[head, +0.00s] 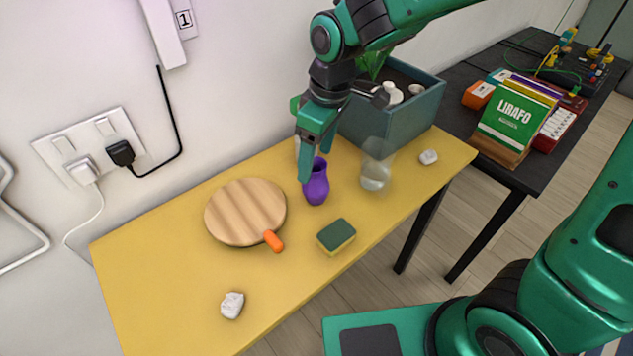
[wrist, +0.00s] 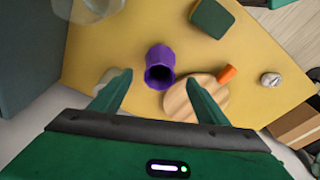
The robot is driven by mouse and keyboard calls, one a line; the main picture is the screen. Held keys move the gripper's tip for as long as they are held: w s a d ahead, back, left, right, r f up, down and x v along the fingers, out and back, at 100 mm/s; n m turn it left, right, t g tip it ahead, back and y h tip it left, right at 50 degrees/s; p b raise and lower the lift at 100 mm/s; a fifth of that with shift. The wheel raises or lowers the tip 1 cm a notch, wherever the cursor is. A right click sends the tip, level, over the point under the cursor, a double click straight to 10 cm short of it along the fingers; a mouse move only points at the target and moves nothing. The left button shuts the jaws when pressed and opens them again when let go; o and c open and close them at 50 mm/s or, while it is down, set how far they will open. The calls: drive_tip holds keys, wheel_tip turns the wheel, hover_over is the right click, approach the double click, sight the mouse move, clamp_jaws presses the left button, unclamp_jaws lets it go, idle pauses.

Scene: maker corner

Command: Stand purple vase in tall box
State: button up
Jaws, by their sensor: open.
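The purple vase (head: 317,186) stands upright on the yellow table, right of the round wooden board. In the wrist view the vase (wrist: 160,66) shows its dark open mouth, just beyond and between the two fingertips. My gripper (head: 312,160) is open and empty, with its fingers pointing down at the vase in the head view; it also shows in the wrist view (wrist: 160,77). The tall box (head: 397,122) is a grey-teal open box at the back right of the table, holding white-topped things and something green. Its inside is partly hidden by my arm.
A clear glass (head: 375,174) stands close right of the vase. A sponge (head: 336,236), a wooden board (head: 243,212) with an orange piece (head: 273,241), and crumpled white bits (head: 232,305) lie around. The table's front left is mostly clear. A dark table (head: 462,142) adjoins at right.

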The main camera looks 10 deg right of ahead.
sight(313, 176)
drive_tip(key=shift+w+a+f, duration=0.1)
drive_tip(key=shift+w+f, duration=0.05)
drive_tip(key=shift+f, duration=1.05)
drive_tip(key=shift+w+a+f, duration=0.1)
drive_tip(key=shift+f, duration=1.05)
drive_tip(key=shift+w+a+f, duration=0.1)
drive_tip(key=shift+w+f, duration=0.05)
drive_tip(key=shift+f, duration=1.05)
drive_tip(key=c, duration=1.2)
drive_tip(key=shift+c, duration=0.2)
drive_tip(key=shift+r, duration=0.15)
